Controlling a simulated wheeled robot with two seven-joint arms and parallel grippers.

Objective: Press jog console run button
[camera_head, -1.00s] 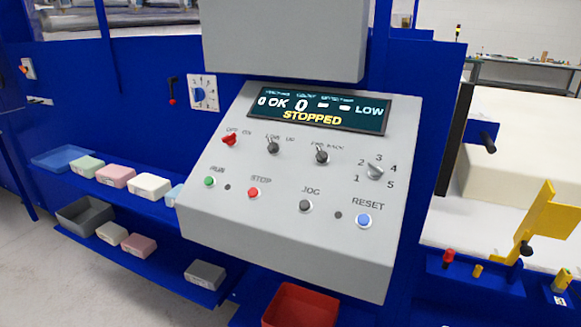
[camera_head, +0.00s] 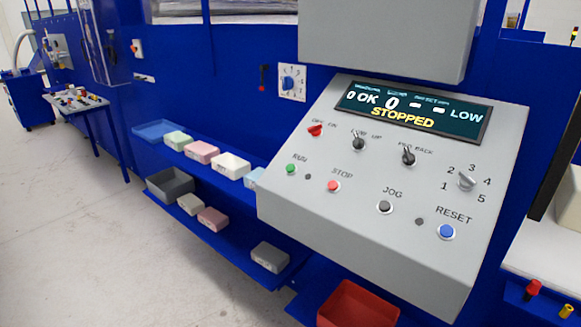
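The grey jog console (camera_head: 340,205) has a sloped face and stands in the centre-right of the head view. Its green run button (camera_head: 291,169) is at the left of the lower row. The red stop button (camera_head: 333,186), black jog button (camera_head: 384,207) and blue reset button (camera_head: 447,232) follow to the right. The display (camera_head: 412,109) reads STOPPED, OK and LOW. Neither of my grippers is in view.
Left of the console, blue shelves hold pastel blocks (camera_head: 201,152), a dark grey bin (camera_head: 170,185) and a blue tray (camera_head: 154,130). A red bin (camera_head: 358,306) is below the console. A grey box overhangs the console. The floor at left is open.

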